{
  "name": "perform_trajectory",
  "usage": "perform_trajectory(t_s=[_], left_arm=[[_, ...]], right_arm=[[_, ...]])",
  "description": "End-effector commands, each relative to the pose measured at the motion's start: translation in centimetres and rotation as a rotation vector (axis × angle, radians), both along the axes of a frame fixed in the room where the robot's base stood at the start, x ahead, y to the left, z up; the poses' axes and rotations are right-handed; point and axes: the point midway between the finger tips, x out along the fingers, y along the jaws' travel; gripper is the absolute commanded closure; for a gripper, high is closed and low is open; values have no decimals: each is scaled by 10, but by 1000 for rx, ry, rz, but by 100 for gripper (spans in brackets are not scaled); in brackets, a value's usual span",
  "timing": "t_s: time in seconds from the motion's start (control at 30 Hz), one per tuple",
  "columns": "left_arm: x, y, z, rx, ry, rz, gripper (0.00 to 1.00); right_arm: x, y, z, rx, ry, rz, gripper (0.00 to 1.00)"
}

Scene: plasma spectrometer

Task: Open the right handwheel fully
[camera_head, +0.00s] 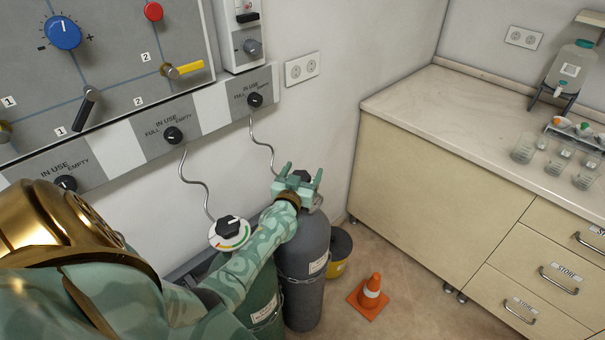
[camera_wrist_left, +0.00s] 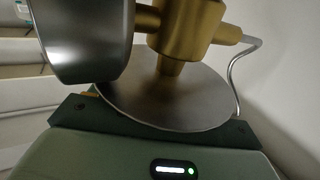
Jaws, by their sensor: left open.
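The right handwheel (camera_head: 303,174) is a black knob on top of the dark grey gas cylinder (camera_head: 308,255), partly hidden by my left gripper (camera_head: 300,177). The gripper is open, its two green fingers standing on either side of the knob. I cannot tell whether they touch it. The left wrist view shows a brass valve body (camera_wrist_left: 188,30), a grey disc (camera_wrist_left: 165,97) and a dark metal rounded part (camera_wrist_left: 85,40) very close. My right gripper is not in view.
The left handwheel (camera_head: 229,226) sits over a coloured dial on the green cylinder (camera_head: 262,300), beside my left forearm. A chain crosses the cylinders. A drawer counter (camera_head: 450,150) bounds the right side.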

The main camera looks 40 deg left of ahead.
Motion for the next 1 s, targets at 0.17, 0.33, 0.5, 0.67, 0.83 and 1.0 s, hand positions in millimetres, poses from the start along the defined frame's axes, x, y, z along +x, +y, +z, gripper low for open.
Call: perform_trajectory(t_s=[0.17, 0.33, 0.5, 0.67, 0.83, 1.0], left_arm=[[0, 0, 0, 0, 0, 0, 70], [0, 0, 0, -1, 0, 2, 70], [0, 0, 0, -5, -1, 30, 70], [-1, 0, 1, -9, -2, 101, 70], [-2, 1, 0, -11, 0, 226, 70], [-3, 3, -2, -10, 0, 382, 70]], right_arm=[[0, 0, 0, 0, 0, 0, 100], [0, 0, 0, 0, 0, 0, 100], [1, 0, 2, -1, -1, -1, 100], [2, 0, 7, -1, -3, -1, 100], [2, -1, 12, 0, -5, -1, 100], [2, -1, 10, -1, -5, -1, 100]])
